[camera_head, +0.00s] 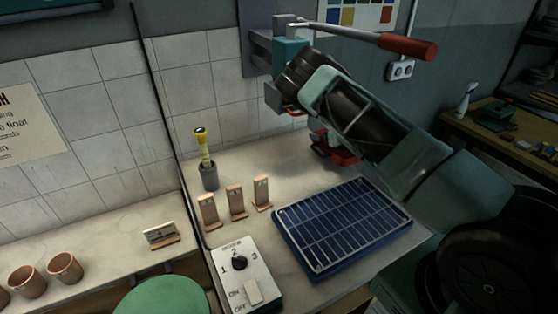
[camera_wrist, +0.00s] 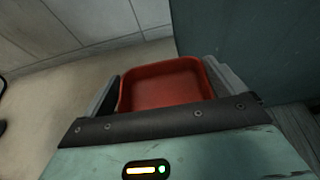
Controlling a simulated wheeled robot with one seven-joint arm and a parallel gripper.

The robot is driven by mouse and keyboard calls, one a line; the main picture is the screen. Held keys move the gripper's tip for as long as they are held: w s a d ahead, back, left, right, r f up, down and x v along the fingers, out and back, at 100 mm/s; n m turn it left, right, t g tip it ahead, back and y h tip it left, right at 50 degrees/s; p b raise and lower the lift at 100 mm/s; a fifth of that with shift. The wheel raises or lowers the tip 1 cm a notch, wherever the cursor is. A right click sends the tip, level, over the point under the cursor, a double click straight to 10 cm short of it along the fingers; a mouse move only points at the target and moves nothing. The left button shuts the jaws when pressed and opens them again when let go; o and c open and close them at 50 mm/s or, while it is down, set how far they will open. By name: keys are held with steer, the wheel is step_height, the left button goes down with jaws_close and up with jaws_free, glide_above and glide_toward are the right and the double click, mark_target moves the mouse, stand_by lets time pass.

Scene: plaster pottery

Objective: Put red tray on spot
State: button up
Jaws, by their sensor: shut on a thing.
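The red tray (camera_wrist: 165,85) is a shallow, round-cornered dish. In the wrist view it sits between the two fingers of my gripper (camera_wrist: 163,92), which are shut on its sides. In the head view only part of the red tray (camera_head: 344,156) shows, beyond my arm at the back right of the counter; my arm hides the rest. I cannot tell whether the tray touches the counter. No marked spot can be made out in either view.
A blue rack (camera_head: 340,226) lies on the counter (camera_head: 255,222) in front of my arm. Several clay pieces (camera_head: 236,202), a dark cup holding a yellow-topped tool (camera_head: 209,178) and a switch box (camera_head: 246,276) stand left. A red-handled lever (camera_head: 407,46) juts from the wall above.

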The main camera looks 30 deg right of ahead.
steer(key=w+a+p, duration=0.1)
steer(key=a+p, duration=0.1)
steer(key=a, duration=0.3)
steer(key=w+a+p, duration=0.1)
steer(key=a+p, duration=0.1)
steer(key=a, duration=0.4)
steer(key=w+a+p, duration=0.1)
steer(key=a+p, duration=0.2)
steer(key=a, duration=0.3)
steer(key=shift+w+a, duration=0.1)
steer(key=shift+a, duration=0.25)
steer(key=shift+f+p, duration=0.3)
step_height(320, 180, down, 2)
steer(key=shift+p, duration=0.7)
steer(key=shift+a+f, duration=0.1)
steer(key=shift+f, duration=0.5)
